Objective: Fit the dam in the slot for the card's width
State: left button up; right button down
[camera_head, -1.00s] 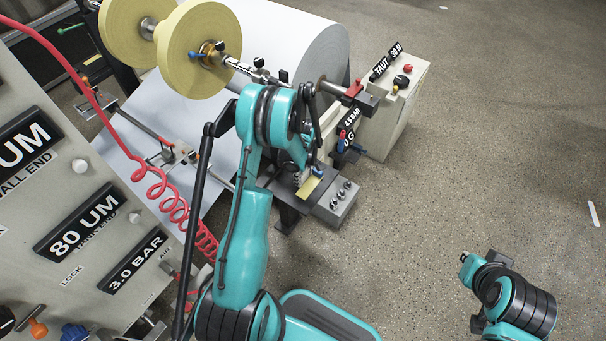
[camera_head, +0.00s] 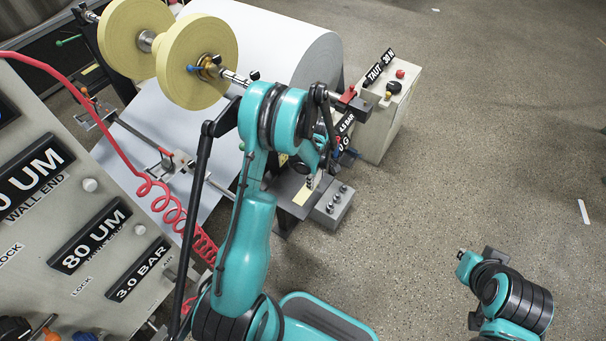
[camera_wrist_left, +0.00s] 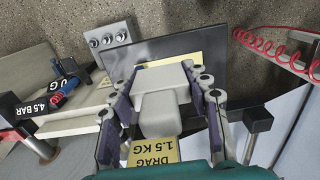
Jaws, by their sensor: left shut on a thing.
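In the left wrist view, my left gripper (camera_wrist_left: 162,88) is shut on a pale grey T-shaped block (camera_wrist_left: 160,112), which looks like the dam. Its purple-padded fingers lie on either side of the block. Beyond the block's wide end is a dark plate (camera_wrist_left: 190,48) with a yellow strip (camera_wrist_left: 150,64). The slot cannot be made out. In the head view, my left gripper (camera_head: 314,172) is over the small station's plate (camera_head: 286,190), partly hidden by my arm. My right arm shows at lower right, its fingers out of view.
A grey box with knobs (camera_head: 335,205) adjoins the plate. The white paper roll (camera_head: 290,45) and yellow reels (camera_head: 205,65) stand behind. A red coiled hose (camera_head: 170,190) hangs left, by the control panel (camera_head: 60,260). A yellow DRAG 1.5 KG label (camera_wrist_left: 150,152) is near the gripper. Open floor lies right.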

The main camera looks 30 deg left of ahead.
pick_arm(q)
jog(key=s+d+r+m, duration=0.3)
jog(key=d+r+m, duration=0.1)
jog(key=r+m, duration=0.3)
jog(key=s+d+r+m+p, duration=0.1)
jog(key=s+d+r+m, duration=0.3)
jog(key=m, duration=0.6)
jog(key=shift+d+r, duration=0.3)
jog(key=shift+r, duration=1.1)
